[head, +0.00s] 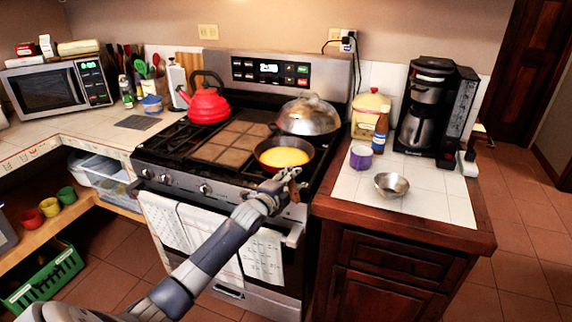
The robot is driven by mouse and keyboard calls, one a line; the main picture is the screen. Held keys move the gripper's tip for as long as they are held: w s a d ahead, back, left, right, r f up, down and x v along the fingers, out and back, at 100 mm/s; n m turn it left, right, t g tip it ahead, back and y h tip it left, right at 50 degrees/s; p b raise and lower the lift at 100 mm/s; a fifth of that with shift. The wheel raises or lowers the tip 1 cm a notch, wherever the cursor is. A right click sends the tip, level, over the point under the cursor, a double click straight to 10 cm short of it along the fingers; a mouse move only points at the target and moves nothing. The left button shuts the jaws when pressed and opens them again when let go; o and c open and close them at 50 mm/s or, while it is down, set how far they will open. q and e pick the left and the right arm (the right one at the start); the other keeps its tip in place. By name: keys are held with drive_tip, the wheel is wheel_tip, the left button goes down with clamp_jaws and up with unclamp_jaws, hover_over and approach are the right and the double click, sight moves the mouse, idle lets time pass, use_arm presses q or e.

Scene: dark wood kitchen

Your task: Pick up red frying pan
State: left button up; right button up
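The red frying pan (262,147) sits on the front right of the stove, with yellow food (284,157) in it. My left gripper (290,178) is at the pan's near right side, over the stove's front edge. Its fingers are small and overlap the place where the handle would be, so I cannot tell whether they are open or closed on it. My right gripper is not in view.
A lidded pan (308,117) stands just behind the frying pan, and a red kettle (205,104) is at the back left. A purple cup (361,158), a metal bowl (391,185) and a coffee maker (428,110) stand on the right counter (440,207).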

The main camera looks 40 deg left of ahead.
use_arm(q)
clamp_jaws()
drive_tip(key=shift+r, duration=0.15)
drive_tip(key=shift+r, duration=0.2)
